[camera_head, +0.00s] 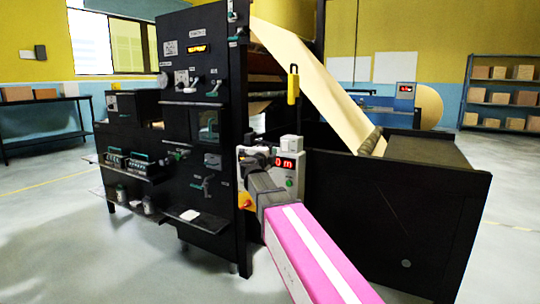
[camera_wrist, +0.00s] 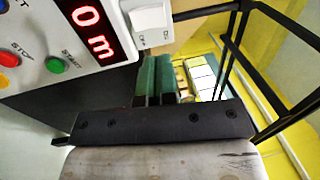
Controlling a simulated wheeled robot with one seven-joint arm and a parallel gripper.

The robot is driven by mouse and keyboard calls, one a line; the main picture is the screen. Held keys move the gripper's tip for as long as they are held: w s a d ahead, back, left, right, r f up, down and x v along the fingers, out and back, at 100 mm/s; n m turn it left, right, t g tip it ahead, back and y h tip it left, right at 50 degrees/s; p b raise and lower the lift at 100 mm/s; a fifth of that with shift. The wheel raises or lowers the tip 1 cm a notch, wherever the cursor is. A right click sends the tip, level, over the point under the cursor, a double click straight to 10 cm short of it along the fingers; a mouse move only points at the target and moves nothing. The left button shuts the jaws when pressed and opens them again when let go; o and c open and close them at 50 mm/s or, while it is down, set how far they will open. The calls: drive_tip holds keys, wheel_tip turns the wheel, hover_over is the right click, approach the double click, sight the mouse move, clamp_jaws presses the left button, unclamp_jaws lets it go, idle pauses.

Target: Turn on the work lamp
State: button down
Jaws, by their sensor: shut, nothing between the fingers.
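A white switch box (camera_wrist: 150,22) with a rocker and small markings below it sits beside the red digit display in the wrist view. It also shows on top of the control panel in the head view (camera_head: 291,142). My gripper (camera_wrist: 155,62) has its two green fingers together, empty, with the tips just below the switch box in the wrist picture. I cannot tell whether they touch it. In the head view my gripper (camera_head: 256,160) is in front of the panel's left part. A yellow hanging fixture (camera_head: 293,88) may be the work lamp; I see no clear glow on it.
The grey control panel (camera_head: 290,185) carries a red display (camera_head: 287,163) and a green START button (camera_wrist: 55,65). A tall black machine frame (camera_head: 205,130) with levers stands left; a black side wall (camera_head: 390,215) stands right. Open floor lies at far left.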

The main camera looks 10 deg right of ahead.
sight(284, 142)
drive_tip(key=x, duration=0.9)
drive_tip(key=shift+w+d, duration=0.2)
drive_tip(key=shift+w, duration=0.1)
